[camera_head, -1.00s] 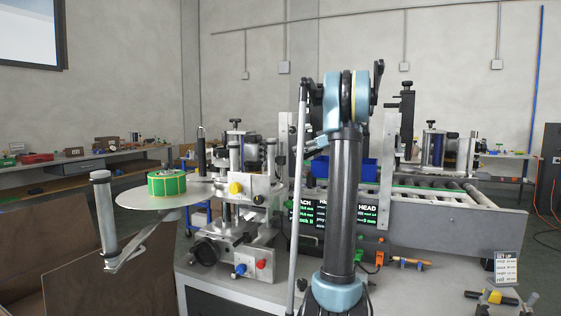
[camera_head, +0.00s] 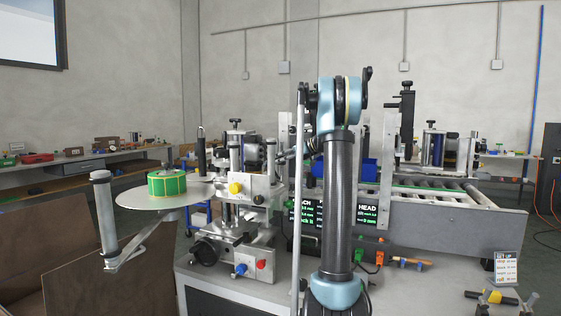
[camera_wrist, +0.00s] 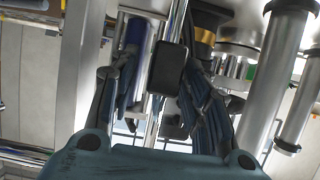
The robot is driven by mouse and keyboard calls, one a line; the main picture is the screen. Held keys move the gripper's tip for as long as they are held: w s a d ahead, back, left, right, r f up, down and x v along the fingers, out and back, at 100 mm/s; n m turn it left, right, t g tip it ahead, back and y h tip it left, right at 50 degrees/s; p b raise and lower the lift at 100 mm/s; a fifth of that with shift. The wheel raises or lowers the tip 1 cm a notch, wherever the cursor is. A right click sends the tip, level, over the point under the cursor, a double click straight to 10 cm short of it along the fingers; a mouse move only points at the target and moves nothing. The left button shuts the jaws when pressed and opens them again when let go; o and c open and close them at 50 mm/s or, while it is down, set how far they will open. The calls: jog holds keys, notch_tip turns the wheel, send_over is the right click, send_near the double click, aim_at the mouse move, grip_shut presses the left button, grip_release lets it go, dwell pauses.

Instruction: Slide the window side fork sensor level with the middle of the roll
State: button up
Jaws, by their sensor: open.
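The roll of green labels (camera_head: 167,184) lies on a round pale disc (camera_head: 135,194) at the left of the near labeller (camera_head: 245,190). In the wrist view, my gripper (camera_wrist: 155,95) is open, with one dark finger on each side of a small black block (camera_wrist: 167,68). The block sits by a bright upright rod and looks like the fork sensor, but I cannot tell for sure. The right finger looks close to it; contact is unclear. In the head view my arm hides my gripper and the sensor.
A window or bright panel (camera_head: 28,32) is at the upper left. Yellow (camera_head: 235,188), blue (camera_head: 241,269) and red (camera_head: 261,264) knobs sit on the near labeller. A roller conveyor (camera_head: 440,200) and a second labeller (camera_head: 432,148) stand at right. Steel posts (camera_wrist: 275,75) crowd my gripper's right side.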

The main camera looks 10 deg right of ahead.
grip_shut()
jog(key=shift+f, duration=2.45)
grip_release()
jog(key=v, duration=1.2)
